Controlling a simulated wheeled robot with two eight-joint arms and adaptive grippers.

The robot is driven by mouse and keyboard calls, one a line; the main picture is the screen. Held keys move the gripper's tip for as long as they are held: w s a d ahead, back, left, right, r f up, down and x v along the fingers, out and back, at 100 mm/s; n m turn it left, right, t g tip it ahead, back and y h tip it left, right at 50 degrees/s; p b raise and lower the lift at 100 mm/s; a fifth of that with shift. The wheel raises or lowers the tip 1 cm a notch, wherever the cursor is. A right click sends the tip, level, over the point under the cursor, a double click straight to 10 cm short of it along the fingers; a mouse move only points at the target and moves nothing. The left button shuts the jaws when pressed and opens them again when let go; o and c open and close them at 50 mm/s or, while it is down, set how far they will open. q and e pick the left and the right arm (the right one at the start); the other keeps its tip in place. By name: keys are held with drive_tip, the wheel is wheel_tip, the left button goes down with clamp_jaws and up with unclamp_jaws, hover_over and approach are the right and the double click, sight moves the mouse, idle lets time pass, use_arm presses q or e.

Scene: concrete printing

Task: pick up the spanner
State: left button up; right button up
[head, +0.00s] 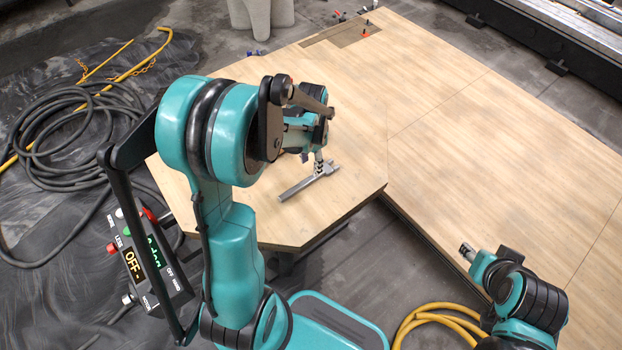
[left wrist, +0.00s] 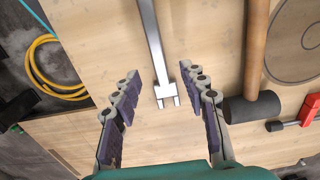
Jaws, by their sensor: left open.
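The spanner (head: 296,188) is a grey metal tool lying on the wooden tabletop, near its front corner. In the left wrist view the spanner (left wrist: 152,38) points away from me, its forked head nearest. My left gripper (head: 319,166) is over the spanner in the head view, partly hidden by my own arm. In the left wrist view my left gripper (left wrist: 161,72) is open, with one finger on each side of the spanner's head and clear gaps between. My right gripper (head: 467,252) shows small at the lower right, away from the spanner; its jaw opening is unclear.
In the left wrist view a mallet (left wrist: 253,108) with a wooden handle lies close right of the fingers, and a red clamp (left wrist: 303,114) beyond it. A yellow hose (head: 436,318) lies on the floor. The right part of the wooden tabletop (head: 500,150) is clear.

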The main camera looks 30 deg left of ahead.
sight(311, 178)
use_arm(q)
wheel_tip(311, 178, down, 7)
drive_tip(key=b, duration=0.3)
drive_tip(key=shift+d+r, duration=0.1)
drive_tip(key=shift+r, duration=0.1)
drive_tip(key=shift+s+r, duration=0.1)
drive_tip(key=shift+c, duration=0.9)
clamp_jaws()
